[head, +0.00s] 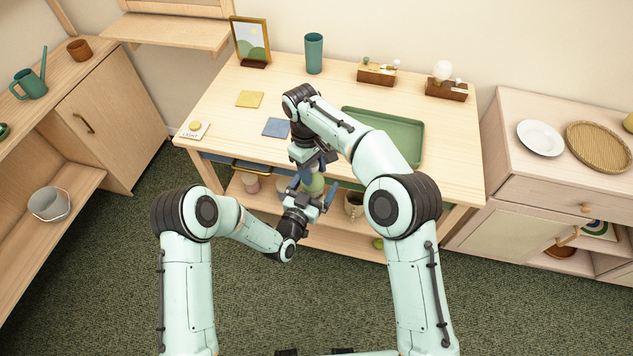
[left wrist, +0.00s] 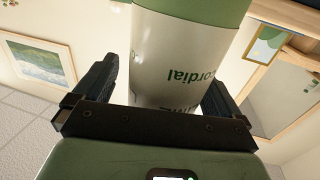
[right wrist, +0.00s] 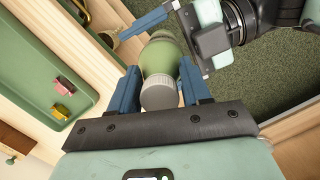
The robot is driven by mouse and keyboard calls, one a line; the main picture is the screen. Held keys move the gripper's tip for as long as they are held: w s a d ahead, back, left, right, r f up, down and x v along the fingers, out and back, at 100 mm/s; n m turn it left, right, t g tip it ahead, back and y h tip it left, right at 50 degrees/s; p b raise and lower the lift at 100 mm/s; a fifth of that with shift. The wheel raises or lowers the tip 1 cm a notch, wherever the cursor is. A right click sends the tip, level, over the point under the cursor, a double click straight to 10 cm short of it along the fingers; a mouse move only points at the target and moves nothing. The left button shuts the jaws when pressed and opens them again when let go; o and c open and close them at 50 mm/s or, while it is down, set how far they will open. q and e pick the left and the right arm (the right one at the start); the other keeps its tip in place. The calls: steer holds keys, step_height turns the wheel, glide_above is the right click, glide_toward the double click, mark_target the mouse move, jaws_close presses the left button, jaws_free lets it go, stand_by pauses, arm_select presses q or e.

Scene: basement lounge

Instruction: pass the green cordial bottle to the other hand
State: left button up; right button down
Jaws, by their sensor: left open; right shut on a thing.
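The green cordial bottle (head: 314,184) is held in the air in front of the table's front edge. My right gripper (head: 313,165) is shut on its neck end from above; the right wrist view shows the pale cap (right wrist: 159,93) between the blue fingers. My left gripper (head: 311,197) is open lower down, with its fingers on either side of the bottle. In the left wrist view the white label (left wrist: 185,55) with upside-down "cordial" lettering fills the space between the open fingers. Whether they touch the bottle cannot be told.
The wooden table (head: 225,120) carries a green tray (head: 415,150), a teal cup (head: 313,53), a picture frame (head: 251,42) and blue and yellow squares. Two small things lie in the tray. A mug (head: 353,204) stands on the shelf below, close behind the grippers.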

arm_select(q)
steer(key=shift+w+d, duration=0.15)
steer(key=shift+w, duration=0.2)
arm_select(e)
steer(key=shift+r, duration=0.1)
arm_select(q)
steer(key=c, duration=1.2)
steer(key=shift+d+r, duration=0.1)
steer(key=shift+r, duration=0.05)
steer(key=c, duration=0.4)
arm_select(e)
steer(key=c, duration=0.9)
jaws_free()
arm_select(q)
steer(key=shift+o, duration=0.2)
arm_select(e)
steer(key=o, duration=0.5)
steer(key=shift+c, duration=0.2)
